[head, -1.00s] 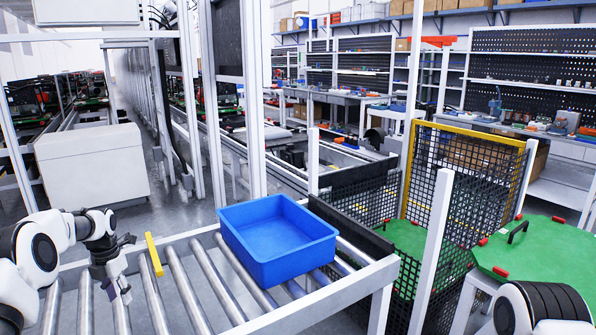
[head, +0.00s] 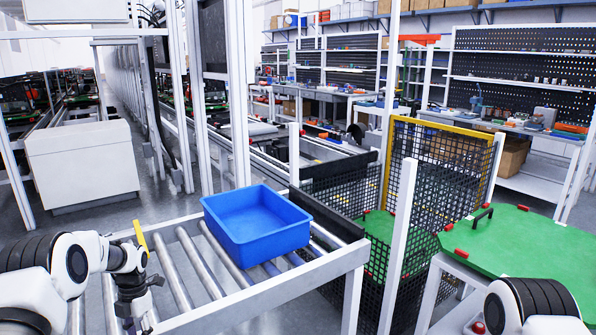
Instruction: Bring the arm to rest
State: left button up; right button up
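My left arm comes in from the lower left, and its dark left gripper (head: 140,312) points down over the left part of the roller conveyor. Nothing shows between its fingers, but the fingertips are small and near the bottom edge, so their opening is unclear. The blue bin (head: 257,228) sits on the rollers to the right of the gripper, apart from it, and looks empty. Of my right arm only a white and black link shows at the lower right; the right gripper is out of view.
The roller conveyor (head: 310,283) has a pale frame and a yellow marker (head: 140,236) on its far side, close behind my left wrist. Black mesh fencing (head: 437,165) stands to the right. A green-topped table (head: 525,245) lies beyond my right arm.

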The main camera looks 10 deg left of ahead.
pick_arm(q)
jog(key=s+d+f+m+g, duration=0.1)
jog(key=s+d+f+m, duration=0.4)
jog(key=s+d+f, duration=0.3)
jog(key=s+d+f+m+g, duration=0.1)
jog(key=s+d+f+m, duration=0.45)
jog(key=s, duration=0.55)
jog(key=s+d+m+t, duration=0.2)
jog(key=s+d+m, duration=0.1)
jog(key=s+m, duration=0.5)
jog(key=s+d+m+t, duration=0.2)
jog(key=s+d+m, duration=0.2)
jog(key=m, duration=1)
jog(key=s, duration=0.3)
jog(key=shift+s+r+m+t+p, duration=0.3)
jog(key=shift+s+r+m+p, duration=0.05)
